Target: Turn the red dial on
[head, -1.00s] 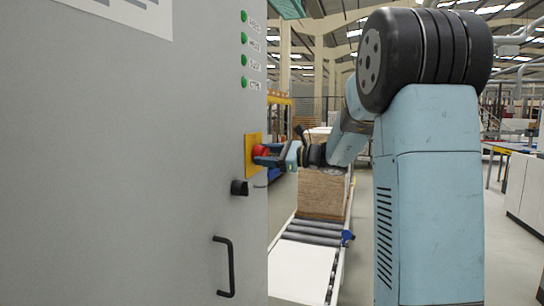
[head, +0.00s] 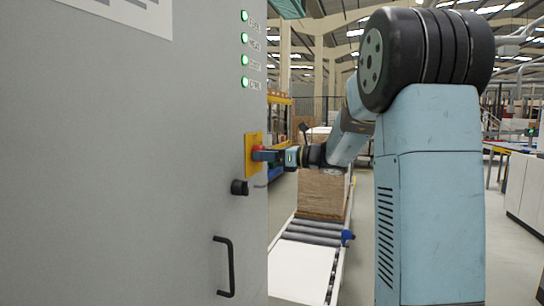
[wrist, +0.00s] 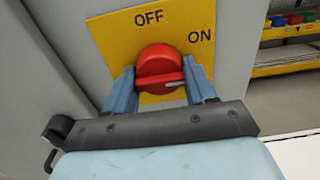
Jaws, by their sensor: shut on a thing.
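The red dial (wrist: 156,57) sits on a yellow plate (wrist: 105,32) with the words OFF at the top and ON at the right. Its raised grip bar lies roughly level in the wrist view, with a pale mark at its right end, on the ON side. My gripper (wrist: 160,80) is shut on the dial, one blue finger on each side of the bar. In the head view my gripper (head: 265,155) reaches the yellow plate (head: 250,160) from the right and covers much of the dial (head: 257,149).
The plate is on a grey cabinet (head: 130,180) with a black knob (head: 239,187) and a black handle (head: 224,266) below. Several green lamps (head: 244,60) glow above.

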